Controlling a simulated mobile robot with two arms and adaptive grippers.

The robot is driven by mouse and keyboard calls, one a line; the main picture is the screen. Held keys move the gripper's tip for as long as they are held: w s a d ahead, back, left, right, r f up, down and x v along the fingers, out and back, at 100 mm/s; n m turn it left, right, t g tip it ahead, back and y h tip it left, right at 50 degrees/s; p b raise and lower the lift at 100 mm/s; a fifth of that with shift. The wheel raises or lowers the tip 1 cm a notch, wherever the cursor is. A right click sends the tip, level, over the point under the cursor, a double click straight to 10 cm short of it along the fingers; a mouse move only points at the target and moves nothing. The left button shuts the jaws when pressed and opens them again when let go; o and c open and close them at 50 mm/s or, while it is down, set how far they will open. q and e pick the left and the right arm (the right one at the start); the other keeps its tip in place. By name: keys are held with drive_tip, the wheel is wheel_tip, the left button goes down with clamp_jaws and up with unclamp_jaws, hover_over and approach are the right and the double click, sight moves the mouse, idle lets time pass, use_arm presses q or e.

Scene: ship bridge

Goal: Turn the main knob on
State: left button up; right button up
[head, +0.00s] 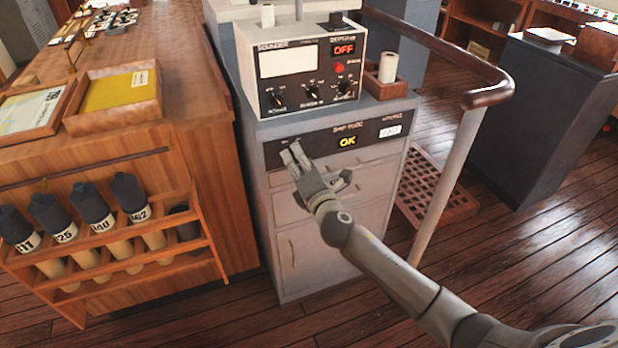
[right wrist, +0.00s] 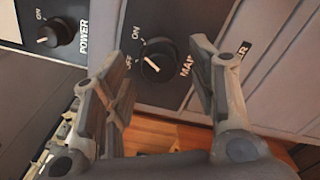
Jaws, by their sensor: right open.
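The main knob (right wrist: 158,62) is a round black dial on a dark panel, with OFF and ON marks and a partly hidden label. Its white pointer looks turned toward the OFF side, though it is small. My right gripper (right wrist: 162,52) is open, its fingers on either side of the knob; I cannot tell if they touch it. In the head view my right gripper (head: 318,167) is in front of the left part of the console's dark strip (head: 378,143), and the knob is hidden there. My left gripper is not in view.
A POWER knob (right wrist: 52,34) is left of the main knob. A sounder box (head: 290,58) with an OFF display stands on the grey cabinet (head: 320,255). A wooden chart table (head: 170,60) is left, and a curved handrail (head: 487,92) is right.

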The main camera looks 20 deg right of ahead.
drive_tip(key=s, duration=1)
drive_tip(key=shift+s+d, duration=0.15)
drive_tip(key=shift+s, duration=0.05)
drive_tip(key=s+d+f+m+g+h, duration=0.1)
drive_tip(key=d+f+m+g, duration=0.15)
drive_tip(key=f, duration=0.75)
drive_tip(key=s+d+f+m+g, duration=0.1)
drive_tip(key=f+m+g, duration=0.15)
drive_tip(key=f, duration=0.75)
drive_tip(key=s+d+f+m+g, duration=0.1)
drive_tip(key=s+f+m+g, duration=0.15)
drive_tip(key=s+f, duration=0.4)
drive_tip(key=s+d+f+m+g, duration=0.1)
drive_tip(key=s+f+m, duration=0.2)
drive_tip(key=f, duration=0.7)
drive_tip(key=s+f+m+g+p, duration=0.1)
drive_tip(key=s+f+m+g, duration=0.35)
drive_tip(key=s+f, duration=0.9)
drive_tip(key=s+a+f+m+g, duration=0.1)
drive_tip(key=s+f+m+g, duration=0.1)
drive_tip(key=s, duration=1)
drive_tip(key=s+a+f+m+g, duration=0.1)
drive_tip(key=s+f+m, duration=0.3)
drive_tip(key=s, duration=0.7)
drive_tip(key=shift+s+a+f+m+g, duration=0.15)
drive_tip(key=shift+s+m+g, duration=0.25)
drive_tip(key=shift+g, duration=0.1)
